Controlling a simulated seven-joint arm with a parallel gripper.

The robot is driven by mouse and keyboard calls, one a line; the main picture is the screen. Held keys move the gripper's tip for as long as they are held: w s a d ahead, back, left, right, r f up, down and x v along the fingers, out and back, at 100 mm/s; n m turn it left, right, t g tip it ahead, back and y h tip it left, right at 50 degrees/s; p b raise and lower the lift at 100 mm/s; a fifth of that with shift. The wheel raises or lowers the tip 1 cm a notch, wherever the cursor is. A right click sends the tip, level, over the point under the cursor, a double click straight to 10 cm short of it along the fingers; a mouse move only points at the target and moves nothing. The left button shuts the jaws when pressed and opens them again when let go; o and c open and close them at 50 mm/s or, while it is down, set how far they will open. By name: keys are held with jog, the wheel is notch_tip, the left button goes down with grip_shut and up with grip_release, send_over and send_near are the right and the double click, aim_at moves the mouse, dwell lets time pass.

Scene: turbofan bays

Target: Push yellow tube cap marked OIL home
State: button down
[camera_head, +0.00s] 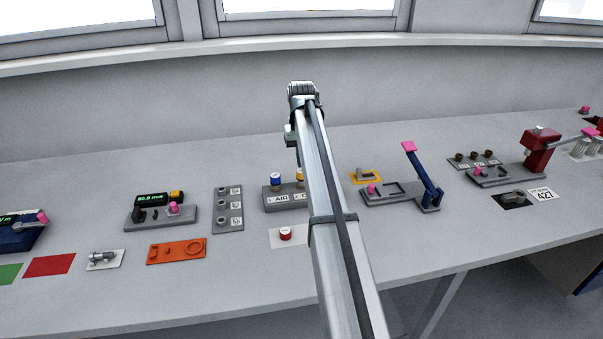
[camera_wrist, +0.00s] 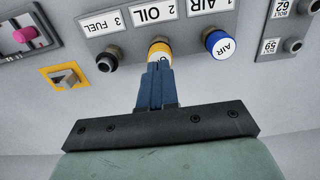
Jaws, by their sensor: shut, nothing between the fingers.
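The yellow OIL cap (camera_wrist: 158,50) sits on the middle port of the grey manifold, by the label "2 OIL", in the wrist view. My gripper (camera_wrist: 157,66) is shut, with its blue fingertips at the cap and covering its near part. I cannot tell whether the fingertips touch it. In the head view a bit of the yellow cap (camera_head: 299,173) shows beside my arm, which hides the rest of it. My fingers are hidden there. How deep the cap sits cannot be told.
On the manifold (camera_head: 285,194), the blue AIR cap (camera_wrist: 220,44) stands on one side of the OIL cap. The bare FUEL port (camera_wrist: 108,61) is on the other. A yellow-framed switch (camera_wrist: 66,76) and a bolt gauge plate (camera_wrist: 285,25) lie close by. A white-based red cap (camera_head: 285,233) lies in front.

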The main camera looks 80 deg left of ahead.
jog(key=shift+f, duration=1.2)
dwell(0.3)
jog(key=shift+r, duration=0.15)
jog(key=shift+r, duration=3.45)
